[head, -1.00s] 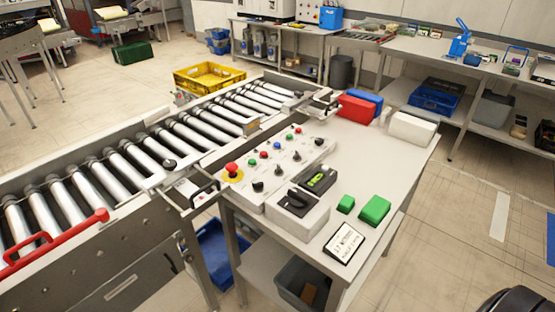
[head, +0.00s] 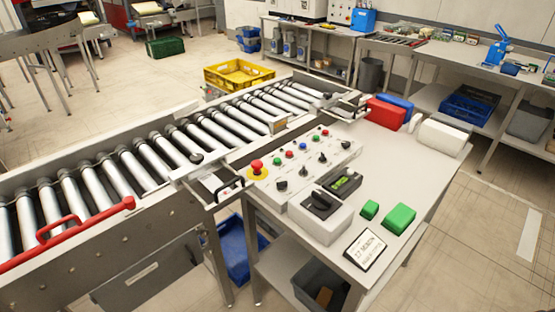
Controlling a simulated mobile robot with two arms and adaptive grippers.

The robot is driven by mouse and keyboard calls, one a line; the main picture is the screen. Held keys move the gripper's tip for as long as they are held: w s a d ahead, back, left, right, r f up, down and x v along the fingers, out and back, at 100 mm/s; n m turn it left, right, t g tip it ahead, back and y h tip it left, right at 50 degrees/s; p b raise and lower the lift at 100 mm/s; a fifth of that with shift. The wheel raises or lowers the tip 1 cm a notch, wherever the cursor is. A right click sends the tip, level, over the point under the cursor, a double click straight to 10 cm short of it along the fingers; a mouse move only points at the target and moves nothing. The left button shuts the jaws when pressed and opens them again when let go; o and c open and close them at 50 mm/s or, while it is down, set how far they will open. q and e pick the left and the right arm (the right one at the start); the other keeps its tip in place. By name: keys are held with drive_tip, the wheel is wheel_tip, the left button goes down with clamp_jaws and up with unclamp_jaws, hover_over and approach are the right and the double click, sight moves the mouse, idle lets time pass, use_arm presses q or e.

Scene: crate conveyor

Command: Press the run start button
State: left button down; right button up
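A light grey control panel (head: 312,172) lies on the table beside the roller conveyor. A row of small buttons runs along it: a green button (head: 278,159), a blue button (head: 289,154), a red button (head: 303,146), another green button (head: 315,138) and a second red button (head: 325,132). A red mushroom button (head: 256,166) on a yellow base sits at the panel's near left corner. The labels are too small to read, so I cannot tell which button is run start. Neither of my grippers is in view.
Black knobs (head: 303,171) line the panel's front. A white box with a black rotary switch (head: 320,203), a small display (head: 343,182), green blocks (head: 399,219) and a sign (head: 365,249) share the table. The conveyor (head: 150,165) with a red handle (head: 68,234) runs along the left.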

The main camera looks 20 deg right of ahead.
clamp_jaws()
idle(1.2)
